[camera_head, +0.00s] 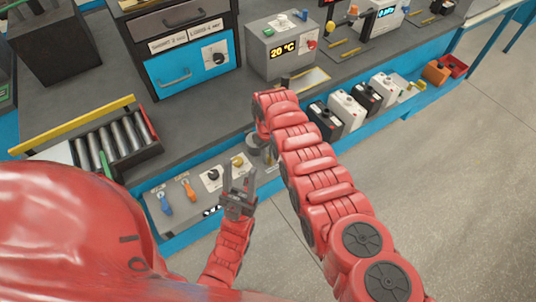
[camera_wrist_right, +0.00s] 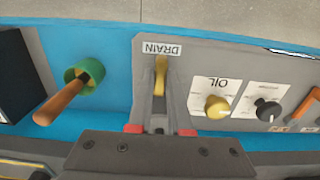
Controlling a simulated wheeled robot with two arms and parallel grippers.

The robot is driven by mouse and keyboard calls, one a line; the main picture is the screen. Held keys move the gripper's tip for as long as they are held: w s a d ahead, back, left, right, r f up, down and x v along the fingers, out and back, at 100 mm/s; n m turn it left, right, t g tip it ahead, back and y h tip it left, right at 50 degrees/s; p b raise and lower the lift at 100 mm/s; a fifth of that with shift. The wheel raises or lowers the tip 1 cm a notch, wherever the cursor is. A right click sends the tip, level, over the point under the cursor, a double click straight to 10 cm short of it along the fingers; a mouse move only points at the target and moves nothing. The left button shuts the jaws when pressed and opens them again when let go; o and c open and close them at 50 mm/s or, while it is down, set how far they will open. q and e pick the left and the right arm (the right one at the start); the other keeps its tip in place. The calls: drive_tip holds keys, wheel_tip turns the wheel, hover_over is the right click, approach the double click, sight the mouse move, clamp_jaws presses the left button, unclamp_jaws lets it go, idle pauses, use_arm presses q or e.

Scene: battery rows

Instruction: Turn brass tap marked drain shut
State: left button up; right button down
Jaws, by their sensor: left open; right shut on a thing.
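The brass tap (camera_wrist_right: 160,72) sits just below the DRAIN label (camera_wrist_right: 161,49), which appears upside down in the right wrist view. My right gripper (camera_wrist_right: 159,92) has a grey finger on each side of the tap's handle and is shut on it. In the head view my right arm hides the tap. My left gripper (camera_head: 239,178) is open and empty, its fingers pointing up in the picture, in front of the grey control panel (camera_head: 158,213).
Beside the tap are a yellow OIL knob (camera_wrist_right: 217,106), a black knob (camera_wrist_right: 267,110) and an orange lever (camera_wrist_right: 305,108). On the other side an orange-brown handle (camera_wrist_right: 62,102) sticks out from a green collar (camera_wrist_right: 83,78).

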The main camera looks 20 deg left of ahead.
drive_tip(key=shift+m, duration=0.3)
drive_tip(key=m+b, duration=0.1)
drive_tip(key=m, duration=0.2)
drive_tip(key=shift+f+m, duration=0.1)
drive_tip(key=shift+m, duration=0.2)
drive_tip(key=m+b, duration=0.2)
drive_tip(key=m, duration=0.1)
drive_tip(key=shift+f+m, duration=0.1)
drive_tip(key=shift+m, duration=0.2)
drive_tip(key=m+b, duration=0.3)
drive_tip(key=m, duration=0.2)
drive_tip(key=shift+w, duration=0.1)
drive_tip(key=m+b, duration=0.2)
drive_tip(key=m, duration=0.1)
drive_tip(key=shift+m+b, duration=0.4)
drive_tip(key=shift+m, duration=0.6)
drive_tip(key=shift+r, duration=0.2)
drive_tip(key=c, duration=0.8)
unclamp_jaws()
drive_tip(key=shift+c, duration=0.2)
